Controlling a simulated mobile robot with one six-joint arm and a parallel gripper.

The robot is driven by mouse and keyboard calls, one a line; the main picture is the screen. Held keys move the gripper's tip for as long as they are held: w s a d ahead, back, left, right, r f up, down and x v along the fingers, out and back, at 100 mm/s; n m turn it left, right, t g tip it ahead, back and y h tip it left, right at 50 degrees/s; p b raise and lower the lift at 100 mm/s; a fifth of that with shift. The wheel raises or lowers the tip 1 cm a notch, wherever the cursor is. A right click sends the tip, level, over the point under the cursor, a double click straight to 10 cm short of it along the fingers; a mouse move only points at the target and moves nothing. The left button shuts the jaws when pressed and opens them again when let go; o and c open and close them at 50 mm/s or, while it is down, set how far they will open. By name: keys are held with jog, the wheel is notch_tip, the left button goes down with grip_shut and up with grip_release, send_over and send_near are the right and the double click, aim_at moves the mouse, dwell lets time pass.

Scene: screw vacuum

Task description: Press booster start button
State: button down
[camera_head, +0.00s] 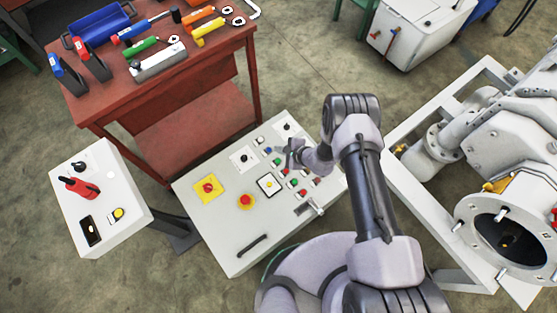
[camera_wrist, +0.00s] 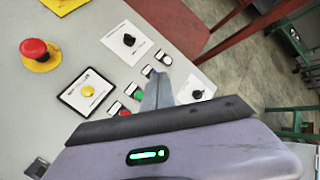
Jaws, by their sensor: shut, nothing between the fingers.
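The white control panel (camera_head: 225,235) carries several small red and green buttons near its right side. The booster start button cannot be singled out, as the labels are too small to read. My gripper (camera_head: 291,154) is shut and empty over the upper right of the panel, by the button rows. In the wrist view my shut fingers (camera_wrist: 157,90) point at the panel beside a green button (camera_wrist: 138,95) and a red button (camera_wrist: 124,112). My fingers and gripper body hide part of the button area. I cannot tell whether the fingertips touch the panel.
A red emergency knob (camera_wrist: 36,52) and a framed yellow button (camera_wrist: 88,91) are on the panel. A black rotary switch (camera_wrist: 129,40) is nearby. A red tool table (camera_head: 190,80) stands behind, a white pedestal box (camera_head: 105,200) left, and a grey pump machine (camera_head: 490,140) right.

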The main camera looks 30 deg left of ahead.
aim_at(280, 162)
jog(key=shift+f+b, duration=3.6)
jog(key=shift+f, duration=0.75)
jog(key=shift+f+b, duration=0.45)
jog(key=shift+f+b, duration=0.4)
jog(key=shift+r+p, duration=0.65)
jog(key=shift+r, duration=0.2)
jog(key=shift+r, duration=0.1)
jog(key=shift+r+p, duration=1.95)
jog(key=shift+r, duration=0.45)
